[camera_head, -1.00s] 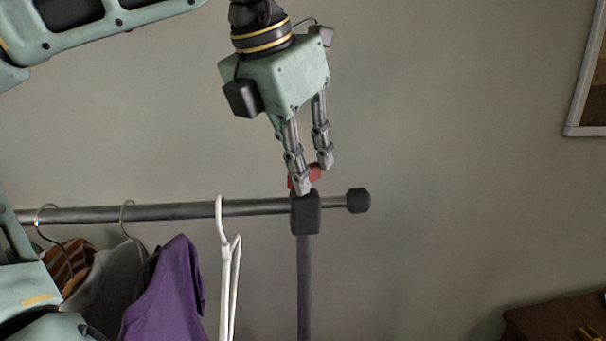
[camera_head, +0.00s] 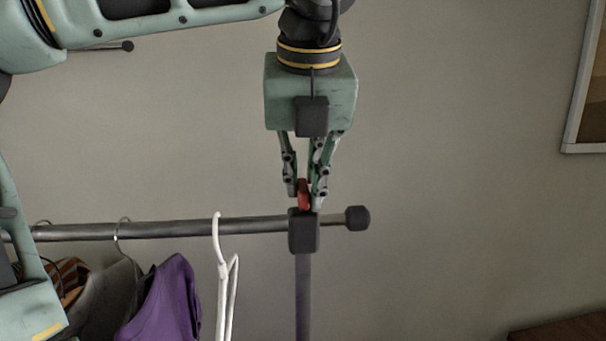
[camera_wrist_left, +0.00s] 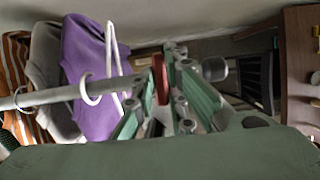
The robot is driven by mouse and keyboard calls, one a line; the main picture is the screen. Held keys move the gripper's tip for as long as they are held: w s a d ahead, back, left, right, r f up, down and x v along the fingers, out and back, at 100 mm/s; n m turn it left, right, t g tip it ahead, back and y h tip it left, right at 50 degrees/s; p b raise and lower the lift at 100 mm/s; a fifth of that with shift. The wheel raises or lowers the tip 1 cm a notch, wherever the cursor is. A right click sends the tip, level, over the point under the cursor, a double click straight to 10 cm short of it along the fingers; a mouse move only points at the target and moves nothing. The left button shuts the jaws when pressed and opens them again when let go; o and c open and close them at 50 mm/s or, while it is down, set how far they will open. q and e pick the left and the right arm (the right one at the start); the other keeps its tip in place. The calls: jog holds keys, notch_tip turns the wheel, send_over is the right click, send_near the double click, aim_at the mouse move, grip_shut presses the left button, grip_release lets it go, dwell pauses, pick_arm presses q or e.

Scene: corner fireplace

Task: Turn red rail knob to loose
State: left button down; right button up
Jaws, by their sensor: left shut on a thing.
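The red rail knob (camera_head: 303,194) stands on top of the dark joint block (camera_head: 304,231) where the rail meets its upright post. My left gripper (camera_head: 304,193) points straight down from above and is shut on the knob, one finger on each side. In the left wrist view the red knob (camera_wrist_left: 160,80) shows as a narrow upright shape between the two fingers (camera_wrist_left: 160,90). The lower part of the knob is partly hidden by the fingers. My right gripper is not in view.
The grey rail (camera_head: 180,228) runs left from the block and ends in a dark cap (camera_head: 357,218) at right. A white hanger (camera_head: 222,270), purple garment (camera_head: 170,300) and other clothes hang on it. A picture frame (camera_head: 590,90) is at far right.

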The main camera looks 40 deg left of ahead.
aim_at(307, 193)
pick_arm(q)
jog(key=shift+r+n, duration=0.2)
jog(key=shift+n, duration=0.2)
jog(key=c, duration=1.8)
grip_release()
jog(key=shift+f, duration=0.15)
jog(key=shift+o, duration=0.2)
jog(key=shift+v, duration=3.75)
jog(key=shift+w+d, duration=0.1)
